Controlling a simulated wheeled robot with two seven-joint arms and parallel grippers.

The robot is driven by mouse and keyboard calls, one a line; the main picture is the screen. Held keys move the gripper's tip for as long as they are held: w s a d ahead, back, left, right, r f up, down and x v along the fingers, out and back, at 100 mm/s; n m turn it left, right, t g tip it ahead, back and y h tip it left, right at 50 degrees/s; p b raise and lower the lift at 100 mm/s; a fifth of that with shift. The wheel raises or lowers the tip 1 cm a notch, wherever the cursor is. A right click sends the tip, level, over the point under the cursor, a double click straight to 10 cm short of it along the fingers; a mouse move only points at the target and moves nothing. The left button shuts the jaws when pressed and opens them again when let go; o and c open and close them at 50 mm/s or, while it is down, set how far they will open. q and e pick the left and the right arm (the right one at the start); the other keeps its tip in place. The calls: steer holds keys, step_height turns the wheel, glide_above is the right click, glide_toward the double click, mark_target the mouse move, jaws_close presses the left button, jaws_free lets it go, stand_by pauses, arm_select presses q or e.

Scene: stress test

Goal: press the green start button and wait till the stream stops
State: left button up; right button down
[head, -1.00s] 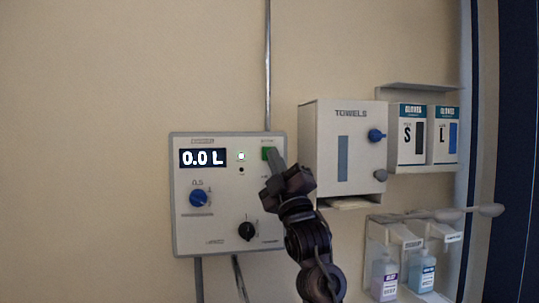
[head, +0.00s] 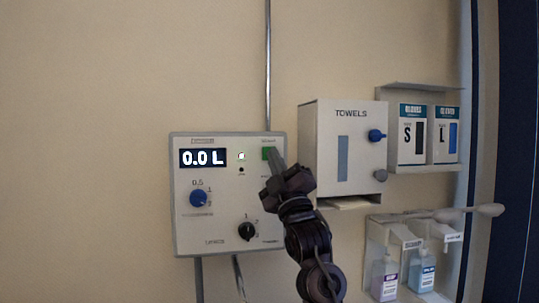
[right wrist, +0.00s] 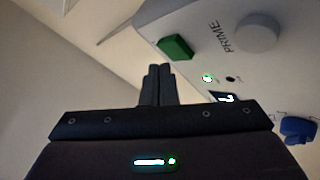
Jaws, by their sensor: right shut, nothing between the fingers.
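A grey wall-mounted control box (head: 222,228) has a display (head: 203,158) reading "0.0 L". The green button (head: 268,153) sits at its upper right and also shows in the right wrist view (right wrist: 176,47). My right gripper (head: 276,158) is shut and empty, with its fingertips close beside the button. In the right wrist view its fingertips (right wrist: 159,70) lie just short of the button; I cannot tell whether they touch. A small indicator light (head: 241,156) beside the display is lit. No stream is visible. My left gripper is not in view.
The box also has a blue knob (head: 198,198) and a black knob (head: 247,231). A towel dispenser (head: 322,150) stands close to the right of my arm. Glove boxes (head: 410,157) and bottles in holders (head: 385,278) are farther right. The wall at left is clear.

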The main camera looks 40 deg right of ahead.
steer(key=shift+w, duration=0.1)
stand_by(0.3)
steer(key=shift+w+d, duration=0.2)
steer(key=shift+w, duration=0.05)
steer(key=shift+w+d, duration=0.2)
steer(key=shift+w, duration=0.2)
stand_by(0.8)
steer(key=shift+s, duration=0.1)
steer(key=shift+s+a+b, duration=0.3)
steer(key=shift+s+a, duration=0.05)
steer(key=shift+s, duration=0.25)
steer(key=shift+s, duration=0.1)
steer(key=s+a, duration=0.1)
steer(key=s, duration=0.1)
steer(key=s+a+b, duration=0.1)
steer(key=s, duration=0.1)
steer(key=shift+s+a, duration=0.1)
steer(key=shift+a, duration=0.1)
stand_by(0.3)
